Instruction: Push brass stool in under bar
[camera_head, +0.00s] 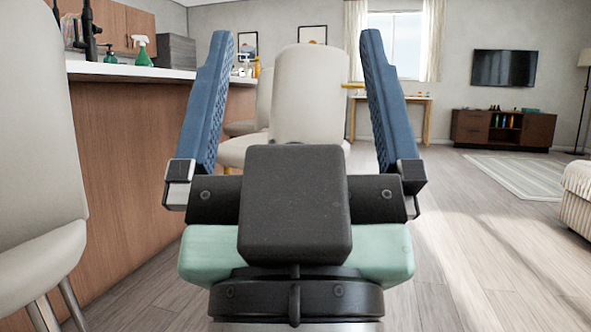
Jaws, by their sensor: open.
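A cream-upholstered stool (312,95) stands ahead of me, its back facing me and showing between my gripper's fingers. A small gold-coloured bit shows under the left of its seat, so it looks like the brass stool; most of its legs are hidden behind my gripper. It stands out to the right of the bar (135,150), which has a wood panel and a white top. My gripper (296,38) is open, its two blue fingers spread wide and pointing ahead, with nothing held. Contact with the stool cannot be seen.
Another cream stool (35,150) with silvery legs stands close at the left. A further cream stool (264,98) stands beyond, by the bar. A striped seat (578,195) is at the right edge, near a rug (530,177). The wood floor (465,245) at right is clear.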

